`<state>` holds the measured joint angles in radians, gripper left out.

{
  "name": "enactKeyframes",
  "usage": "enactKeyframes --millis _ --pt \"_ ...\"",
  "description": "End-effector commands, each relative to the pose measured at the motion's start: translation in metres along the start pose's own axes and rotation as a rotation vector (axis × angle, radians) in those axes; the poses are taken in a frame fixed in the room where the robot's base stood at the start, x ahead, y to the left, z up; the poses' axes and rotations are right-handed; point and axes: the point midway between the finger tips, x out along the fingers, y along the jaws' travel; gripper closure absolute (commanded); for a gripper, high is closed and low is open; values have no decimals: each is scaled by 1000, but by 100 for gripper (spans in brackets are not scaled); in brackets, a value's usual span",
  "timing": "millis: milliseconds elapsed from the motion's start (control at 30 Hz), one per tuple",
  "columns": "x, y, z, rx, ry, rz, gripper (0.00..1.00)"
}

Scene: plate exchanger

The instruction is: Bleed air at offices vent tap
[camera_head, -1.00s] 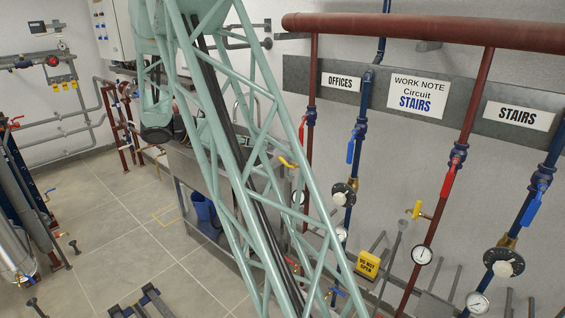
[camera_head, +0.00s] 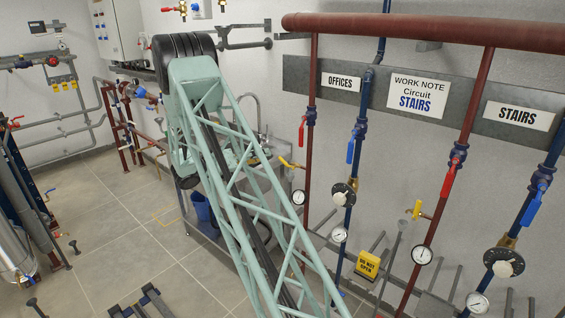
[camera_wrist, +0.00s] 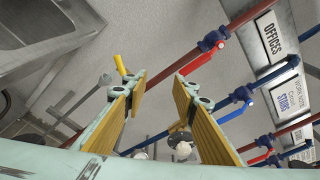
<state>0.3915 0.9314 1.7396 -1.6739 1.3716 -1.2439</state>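The offices vent tap, with a yellow handle (camera_head: 288,163), sits on the red pipe under the OFFICES sign (camera_head: 340,82). In the wrist view its yellow handle (camera_wrist: 120,66) shows just beyond the left finger, apart from it as far as I can see. My gripper (camera_wrist: 160,86) is open, its two yellow-padded fingers spread with nothing between them. The gripper is not visible in the head view. The tap's body is partly hidden by the left finger in the wrist view.
A red-handled valve (camera_wrist: 215,45) and a blue-handled valve (camera_wrist: 240,97) lie right of my fingers. A gauge (camera_head: 298,197) sits below the tap. A second yellow tap (camera_head: 418,210) is on the STAIRS red pipe. A yellow DO NOT OPEN sign (camera_head: 367,265) stands low. A sink (camera_wrist: 50,25) is left.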

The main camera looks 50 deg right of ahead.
Motion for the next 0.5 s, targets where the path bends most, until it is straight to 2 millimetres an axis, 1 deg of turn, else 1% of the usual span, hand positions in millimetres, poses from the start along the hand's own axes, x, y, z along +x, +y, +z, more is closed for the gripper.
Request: enactKeyframes --millis 33,300,500 --pt "7 11 -4 -27 -13 -2 74" --pt "36 60 -20 -174 -94 -13 74" --pt "54 91 -33 -266 -146 -21 74"
